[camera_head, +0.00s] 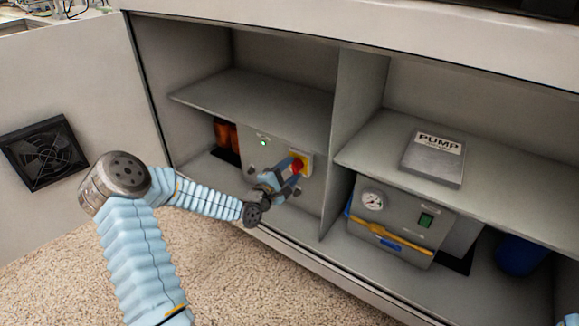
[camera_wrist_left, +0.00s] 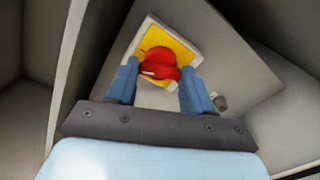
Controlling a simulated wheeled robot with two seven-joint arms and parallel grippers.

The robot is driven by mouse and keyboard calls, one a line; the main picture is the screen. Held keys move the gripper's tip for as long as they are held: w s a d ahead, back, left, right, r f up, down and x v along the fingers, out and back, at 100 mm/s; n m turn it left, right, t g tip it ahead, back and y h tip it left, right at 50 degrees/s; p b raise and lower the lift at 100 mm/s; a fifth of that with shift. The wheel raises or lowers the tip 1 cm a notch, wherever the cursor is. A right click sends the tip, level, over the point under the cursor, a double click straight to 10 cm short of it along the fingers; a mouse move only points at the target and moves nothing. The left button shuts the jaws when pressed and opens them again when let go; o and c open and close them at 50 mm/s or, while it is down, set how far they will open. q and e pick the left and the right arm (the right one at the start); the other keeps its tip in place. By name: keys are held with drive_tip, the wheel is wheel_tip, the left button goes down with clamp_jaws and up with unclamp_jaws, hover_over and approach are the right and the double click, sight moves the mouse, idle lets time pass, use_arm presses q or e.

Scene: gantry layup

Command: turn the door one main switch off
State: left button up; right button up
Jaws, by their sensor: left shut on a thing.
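The main switch is a red rotary knob (camera_head: 297,165) on a yellow plate (camera_head: 307,160), on the front of a grey box (camera_head: 240,150) on the lower left shelf. The red knob (camera_wrist_left: 158,64) and the yellow plate (camera_wrist_left: 150,42) also show in the left wrist view. My left gripper (camera_head: 290,172) reaches into the cabinet at the switch. In the left wrist view its two blue fingers (camera_wrist_left: 157,82) stand on either side of the knob, shut on it. The fingers partly hide the knob in the head view. My right gripper is in neither view.
A green lamp (camera_head: 263,143) glows on the box. An open door with a black fan (camera_head: 41,152) stands at left. A divider (camera_head: 350,130) separates the right bay, which holds a PUMP manual (camera_head: 433,160) and a pump unit with a gauge (camera_head: 373,200).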

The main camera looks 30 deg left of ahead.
use_arm(q)
drive_tip(key=n+p, duration=0.1)
drive_tip(key=n, duration=0.2)
drive_tip(key=shift+n+p, duration=0.4)
drive_tip(key=shift+n, duration=4.6)
drive_tip(key=o, duration=1)
drive_tip(key=shift+o, duration=0.2)
drive_tip(key=s+a+p, duration=0.1)
drive_tip(key=s, duration=1.2)
drive_tip(key=shift+s, duration=0.4)
